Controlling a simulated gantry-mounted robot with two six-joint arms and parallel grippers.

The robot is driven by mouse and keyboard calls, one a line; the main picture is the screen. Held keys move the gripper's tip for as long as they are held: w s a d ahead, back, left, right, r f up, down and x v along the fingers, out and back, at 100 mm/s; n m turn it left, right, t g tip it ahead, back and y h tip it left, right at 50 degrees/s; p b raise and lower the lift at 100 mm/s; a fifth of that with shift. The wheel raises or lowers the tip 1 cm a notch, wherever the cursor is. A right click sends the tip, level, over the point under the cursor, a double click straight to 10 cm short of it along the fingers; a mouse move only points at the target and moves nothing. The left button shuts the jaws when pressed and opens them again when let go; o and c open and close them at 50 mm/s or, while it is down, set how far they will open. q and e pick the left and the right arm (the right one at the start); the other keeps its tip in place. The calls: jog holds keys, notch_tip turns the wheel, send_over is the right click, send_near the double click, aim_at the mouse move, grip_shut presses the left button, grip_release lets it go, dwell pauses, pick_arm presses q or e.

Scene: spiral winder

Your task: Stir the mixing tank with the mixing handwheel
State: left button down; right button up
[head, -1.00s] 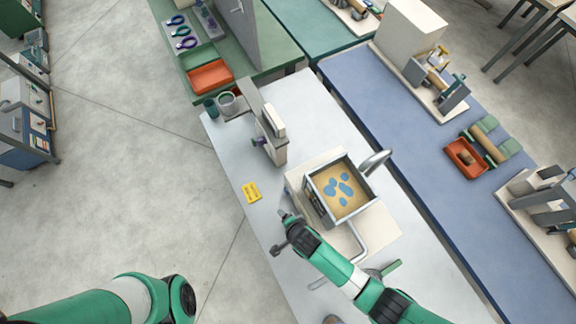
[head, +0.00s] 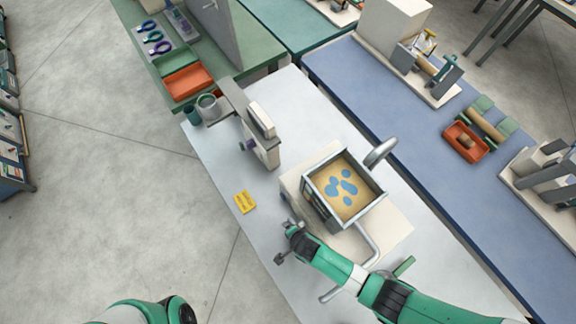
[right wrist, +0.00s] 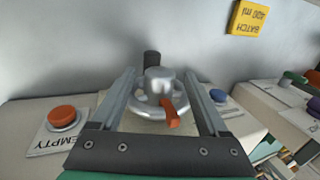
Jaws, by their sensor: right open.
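The mixing tank (head: 324,206) is a square grey-walled box on a pale base, holding tan contents with several blue patches. In the right wrist view the mixing handwheel (right wrist: 180,104) is a silver wheel with a raised hub and an orange grip at its lower right. My right gripper (right wrist: 160,76) is open, with one finger on each side of the wheel; I cannot tell whether they touch it. In the head view my right gripper (head: 284,247) is beside the tank's near left side. Of my left arm only a part shows at the bottom left; its gripper is out of view.
An orange button (right wrist: 62,115) marked EMPTY is left of the wheel, a blue button (right wrist: 218,96) right of it. A yellow batch card (head: 245,202) lies on the white table (head: 225,160). A bent pipe (head: 366,245) runs beside the tank. A pale-topped device (head: 262,135) stands behind.

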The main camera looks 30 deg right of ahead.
jog(key=shift+w+f, duration=0.1)
jog(key=shift+f, duration=0.35)
pick_arm(q)
jog(key=shift+f+y, duration=0.3)
jog(key=shift+f, duration=0.05)
pick_arm(e)
grip_shut()
jog(key=shift+f+t+b, duration=0.15)
jog(key=shift+t+b, duration=0.15)
jog(key=t+b, duration=0.1)
jog(key=b, duration=0.1)
jog(key=t+b, duration=0.2)
jog(key=b, duration=0.1)
jog(key=f+t+b, duration=0.1)
jog(key=b, duration=0.2)
jog(key=shift+s+t, duration=0.3)
jog(key=shift+s, duration=0.1)
jog(key=shift+d+r+b, duration=0.1)
jog(key=shift+r+b, duration=0.05)
jog(key=shift+b, duration=0.25)
pick_arm(q)
notch_tip(320, 180, down, 9)
pick_arm(e)
jog(key=shift+r, duration=0.3)
pick_arm(q)
jog(key=shift+f, duration=0.1)
